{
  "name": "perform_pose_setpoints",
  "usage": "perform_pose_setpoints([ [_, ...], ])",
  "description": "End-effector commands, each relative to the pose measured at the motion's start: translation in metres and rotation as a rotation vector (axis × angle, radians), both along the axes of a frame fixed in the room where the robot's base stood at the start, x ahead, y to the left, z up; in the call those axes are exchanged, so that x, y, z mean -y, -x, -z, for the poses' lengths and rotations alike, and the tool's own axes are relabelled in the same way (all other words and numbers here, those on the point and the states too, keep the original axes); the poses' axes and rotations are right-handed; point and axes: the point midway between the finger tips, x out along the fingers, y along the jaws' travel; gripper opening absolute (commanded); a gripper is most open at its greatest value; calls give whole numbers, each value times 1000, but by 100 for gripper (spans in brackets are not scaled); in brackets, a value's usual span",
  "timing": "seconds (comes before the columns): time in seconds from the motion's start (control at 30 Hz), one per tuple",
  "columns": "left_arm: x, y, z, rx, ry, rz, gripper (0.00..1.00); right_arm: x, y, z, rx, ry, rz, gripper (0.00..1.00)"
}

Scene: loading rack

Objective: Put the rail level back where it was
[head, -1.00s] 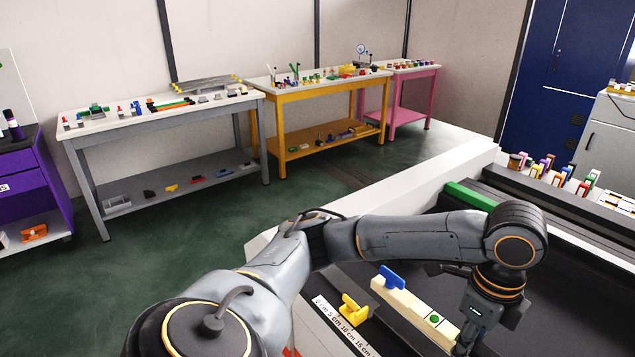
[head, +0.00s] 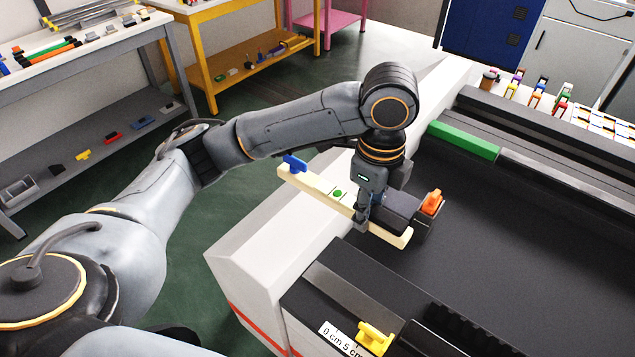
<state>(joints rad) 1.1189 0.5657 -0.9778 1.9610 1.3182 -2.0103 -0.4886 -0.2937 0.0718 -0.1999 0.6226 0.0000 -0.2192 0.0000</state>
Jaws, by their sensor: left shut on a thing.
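The rail level, a long cream bar (head: 313,184) with a blue piece (head: 294,163) near its left end and a green round mark (head: 337,194) near the middle, is in my left gripper (head: 362,220). The gripper is shut on it from above, right of the green mark. The level's left end reaches out past the pale edge of the bench, over the floor. Its right end lies in front of a dark block with an orange clip (head: 432,202). I cannot tell whether they touch. My right gripper is not in view.
A dark rail with a centimetre scale (head: 340,338) and a yellow clip (head: 375,338) is at the front. A green block (head: 464,140) sits on the far rail. The dark bed (head: 520,240) between is largely clear. Small coloured items stand at the back right.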

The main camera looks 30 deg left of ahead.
Motion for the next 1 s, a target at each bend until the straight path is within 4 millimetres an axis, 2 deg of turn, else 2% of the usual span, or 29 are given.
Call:
perform_pose_setpoints([
  [0.17, -26, -31, 18, -6, -1, -9, 0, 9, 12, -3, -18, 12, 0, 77],
  [0.33, -54, -65, 34, -4, -4, -10, 0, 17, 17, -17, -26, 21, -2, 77],
  [0.5, -68, -84, 68, -5, -2, -6, 0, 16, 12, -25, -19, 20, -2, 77],
  [0.8, -81, -101, 94, -2, -1, -4, 0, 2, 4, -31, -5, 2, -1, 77],
  [1.0, -81, -101, 120, -3, -1, -2, 0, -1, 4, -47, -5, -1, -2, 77],
])
